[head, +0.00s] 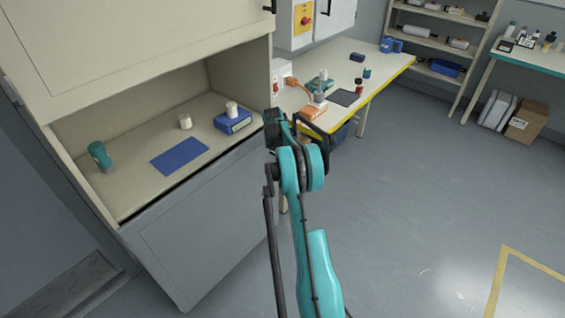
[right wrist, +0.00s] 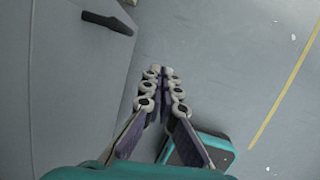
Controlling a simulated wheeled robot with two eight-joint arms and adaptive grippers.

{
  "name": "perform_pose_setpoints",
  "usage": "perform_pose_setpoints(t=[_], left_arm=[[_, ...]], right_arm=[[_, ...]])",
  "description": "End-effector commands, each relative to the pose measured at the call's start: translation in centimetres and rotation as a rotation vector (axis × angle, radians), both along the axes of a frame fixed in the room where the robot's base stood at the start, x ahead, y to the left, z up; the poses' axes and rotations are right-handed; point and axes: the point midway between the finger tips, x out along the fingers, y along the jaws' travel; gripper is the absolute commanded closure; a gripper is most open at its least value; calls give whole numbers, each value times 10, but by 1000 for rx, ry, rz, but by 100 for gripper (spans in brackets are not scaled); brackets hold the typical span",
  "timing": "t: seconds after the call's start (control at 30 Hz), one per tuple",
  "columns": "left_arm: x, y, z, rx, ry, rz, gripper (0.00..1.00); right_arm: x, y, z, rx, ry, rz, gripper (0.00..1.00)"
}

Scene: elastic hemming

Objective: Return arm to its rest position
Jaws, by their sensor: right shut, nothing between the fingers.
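My right arm, teal and black, rises from the bottom of the head view in front of the cabinet and the table. My right gripper (right wrist: 164,72) shows in the right wrist view with its fingers together at the tips. It is shut and empty, with grey floor beyond it and a grey cabinet panel (right wrist: 70,90) to its left. I cannot make out the right gripper's fingers in the head view. My left gripper is in neither view.
The beige cabinet's open bay (head: 130,190) holds a teal bottle (head: 100,156), a blue mat (head: 180,156), a white spool (head: 185,121) and a blue box (head: 232,122). A yellow-edged table (head: 385,75) stands behind my arm. The floor (head: 430,190) at right is clear.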

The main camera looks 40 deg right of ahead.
Motion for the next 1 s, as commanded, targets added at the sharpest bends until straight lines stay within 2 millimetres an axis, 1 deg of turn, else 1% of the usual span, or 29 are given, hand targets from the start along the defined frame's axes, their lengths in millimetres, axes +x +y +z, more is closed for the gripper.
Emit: perform_pose_setpoints(t=[0.03,0.13,0.27,0.47,0.57,0.67,0.77,0.8,0.87,0.9,0.97,1.0], left_arm=[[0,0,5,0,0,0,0],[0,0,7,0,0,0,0],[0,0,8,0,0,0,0],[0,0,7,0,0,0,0],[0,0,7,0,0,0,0],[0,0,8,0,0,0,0],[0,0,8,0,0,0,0],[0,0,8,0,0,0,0],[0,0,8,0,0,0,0],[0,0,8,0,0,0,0],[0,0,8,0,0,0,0],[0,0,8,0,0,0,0]], right_arm=[[-1,1,10,0,0,1,100],[-4,2,18,0,0,1,100],[-5,3,23,0,0,1,100],[-5,3,23,0,-1,0,100],[-3,11,31,0,-12,-16,100],[2,33,55,1,-53,-75,100],[6,73,92,9,-123,-180,100],[5,92,108,17,-157,-231,100],[3,121,130,32,-208,-309,100],[0,140,144,43,-240,-361,100],[-7,169,164,64,-290,-440,100],[-14,188,175,80,-322,-493,100]])
